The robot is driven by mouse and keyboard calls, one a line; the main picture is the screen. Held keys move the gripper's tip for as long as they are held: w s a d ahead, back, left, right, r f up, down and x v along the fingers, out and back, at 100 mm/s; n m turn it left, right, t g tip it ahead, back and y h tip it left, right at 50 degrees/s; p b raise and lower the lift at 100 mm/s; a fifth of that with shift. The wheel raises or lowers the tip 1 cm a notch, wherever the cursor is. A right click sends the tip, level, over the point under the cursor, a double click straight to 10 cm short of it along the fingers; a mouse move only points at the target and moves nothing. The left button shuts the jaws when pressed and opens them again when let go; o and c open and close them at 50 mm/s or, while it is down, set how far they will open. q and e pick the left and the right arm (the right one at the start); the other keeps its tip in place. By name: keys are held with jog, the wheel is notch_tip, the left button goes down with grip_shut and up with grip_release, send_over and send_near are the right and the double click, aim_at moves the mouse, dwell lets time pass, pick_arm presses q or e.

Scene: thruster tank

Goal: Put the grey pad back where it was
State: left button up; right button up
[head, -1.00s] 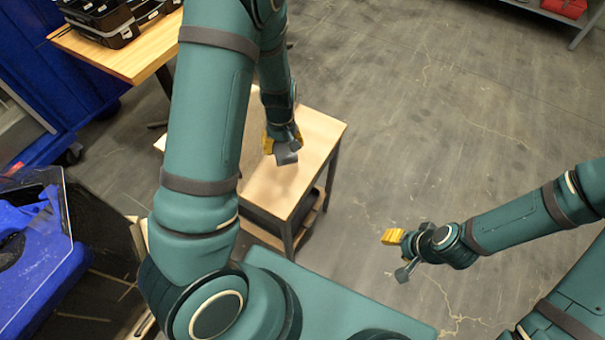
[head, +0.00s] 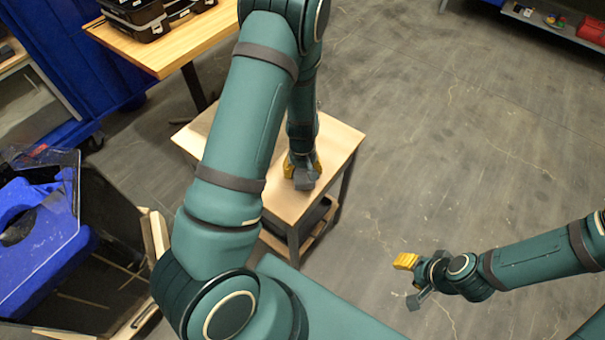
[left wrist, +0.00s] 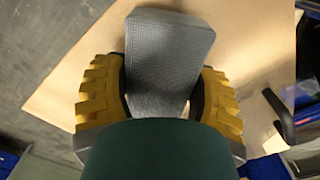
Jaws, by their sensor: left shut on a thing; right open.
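The grey pad (left wrist: 165,50) is a thick textured block between the yellow fingers of my left gripper (left wrist: 162,95) in the left wrist view. My left gripper is shut on it. In the head view the left gripper (head: 302,168) hangs over the small wooden table (head: 285,205), with a bit of grey (head: 304,180) showing at its fingers. I cannot tell whether the pad touches the tabletop. My right gripper (head: 410,280) is open and empty, over the floor at the right.
A larger wooden table (head: 170,50) with black cases (head: 135,18) stands at the back left. A black bin (head: 110,260) with a blue item (head: 40,225) stands at the left. A shelf with a red box (head: 592,30) is at the far right. The floor between is clear.

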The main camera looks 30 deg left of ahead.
pick_arm(q)
jog(key=shift+f, duration=0.85)
jog(key=shift+f, duration=0.2)
jog(key=o, duration=1.2)
jog(key=shift+r, duration=0.1)
